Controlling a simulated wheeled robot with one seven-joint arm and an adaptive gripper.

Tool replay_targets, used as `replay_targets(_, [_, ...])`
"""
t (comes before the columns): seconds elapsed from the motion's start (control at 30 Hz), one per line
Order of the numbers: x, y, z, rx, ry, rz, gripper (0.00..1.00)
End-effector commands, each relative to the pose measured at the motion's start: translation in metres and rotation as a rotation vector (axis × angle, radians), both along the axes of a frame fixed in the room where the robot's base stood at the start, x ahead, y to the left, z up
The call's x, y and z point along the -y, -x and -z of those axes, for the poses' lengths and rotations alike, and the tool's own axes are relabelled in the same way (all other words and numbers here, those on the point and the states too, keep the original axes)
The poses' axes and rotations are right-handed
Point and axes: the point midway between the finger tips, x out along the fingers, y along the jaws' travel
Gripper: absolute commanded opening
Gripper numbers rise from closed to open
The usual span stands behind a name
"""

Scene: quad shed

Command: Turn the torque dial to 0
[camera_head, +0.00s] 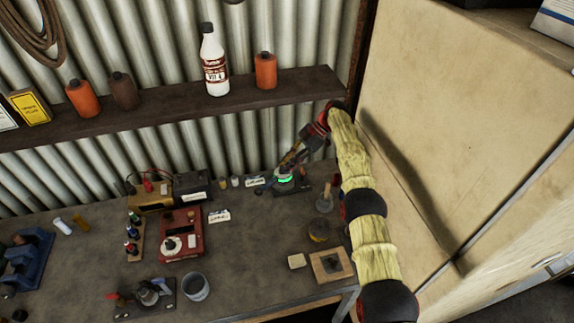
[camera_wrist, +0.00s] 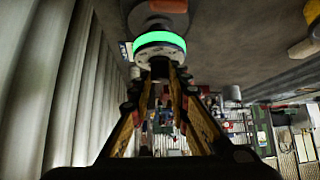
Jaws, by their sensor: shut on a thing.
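A round pale dial with a glowing green ring (camera_head: 285,178) stands on a dark base at the back right of the bench. In the wrist view the green ring (camera_wrist: 160,40) and the pale scale disc below it fill the top centre. My gripper (camera_head: 290,160) reaches down to it from the upper right. In the wrist view my gripper's fingertips (camera_wrist: 161,72) are closed together on the small dark knob (camera_wrist: 160,64) at the dial's centre. The fingers hide most of the knob, and I cannot read any scale figures.
A red box with a white knob (camera_head: 182,236), a grey cup (camera_head: 196,286) and a wooden block (camera_head: 331,264) stand on the bench. A shelf (camera_head: 190,110) with bottles runs above; a large tan cabinet (camera_head: 470,110) stands close right.

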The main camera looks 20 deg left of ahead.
Motion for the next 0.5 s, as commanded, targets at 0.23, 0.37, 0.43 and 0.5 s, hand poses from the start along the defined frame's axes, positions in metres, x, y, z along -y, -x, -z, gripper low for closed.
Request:
replay_targets(0.23, [-0.0048, 0.002, -0.0001, 0.0, -0.005, -0.003, 0.22])
replay_targets(0.37, [-0.0036, 0.0021, 0.0013, -0.003, -0.003, -0.003, 0.29])
replay_targets(0.43, [-0.0028, 0.002, 0.0018, -0.003, -0.001, -0.003, 0.33])
replay_targets(0.5, [-0.0022, 0.0019, 0.0019, -0.004, -0.001, -0.002, 0.36])
